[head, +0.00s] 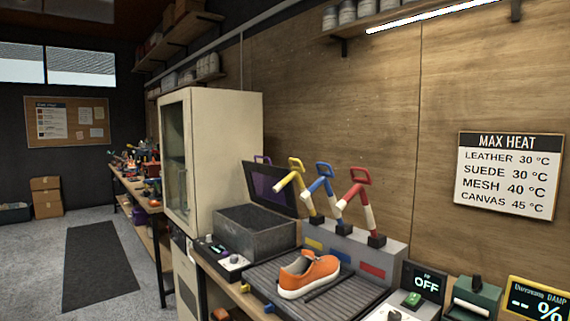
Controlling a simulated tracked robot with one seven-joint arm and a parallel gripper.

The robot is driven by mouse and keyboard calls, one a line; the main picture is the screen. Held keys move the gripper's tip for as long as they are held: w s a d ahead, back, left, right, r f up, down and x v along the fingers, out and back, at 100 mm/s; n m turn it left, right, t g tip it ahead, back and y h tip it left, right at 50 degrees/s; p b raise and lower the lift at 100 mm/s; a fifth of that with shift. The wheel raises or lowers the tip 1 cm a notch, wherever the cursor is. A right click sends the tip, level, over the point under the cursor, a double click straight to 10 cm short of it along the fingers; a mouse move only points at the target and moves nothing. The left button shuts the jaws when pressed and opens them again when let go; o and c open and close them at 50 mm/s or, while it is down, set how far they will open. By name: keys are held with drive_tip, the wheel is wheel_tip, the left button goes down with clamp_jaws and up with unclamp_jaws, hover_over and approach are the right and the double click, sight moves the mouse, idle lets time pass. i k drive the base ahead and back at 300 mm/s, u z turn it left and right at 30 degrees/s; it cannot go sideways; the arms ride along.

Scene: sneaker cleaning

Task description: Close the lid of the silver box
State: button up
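The silver box (259,241) is a grey metal, open-topped box on the workbench, left of the orange sneaker. Its lid (270,189) stands raised at the back of the box, tilted up, with a dark frame and a purple inner panel. A purple handle (262,159) shows at the lid's top edge. The inside of the box looks dark, and I cannot tell whether anything lies in it. My gripper is not in view.
An orange sneaker (309,273) rests on a ribbed grey tray (345,300). Yellow (291,178), blue (321,187) and red (356,190) handled levers stand right of the lid. A control panel with knobs (233,259) sits before the box. A cream cabinet (230,140) stands to the left.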

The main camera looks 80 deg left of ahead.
sight(260, 186)
drive_tip(key=z, duration=0.05)
drive_tip(key=i, duration=0.15)
drive_tip(key=u, duration=2.75)
drive_tip(key=k, duration=0.95)
drive_tip(key=u, duration=0.2)
drive_tip(key=i, duration=0.95)
drive_tip(key=z, duration=0.1)
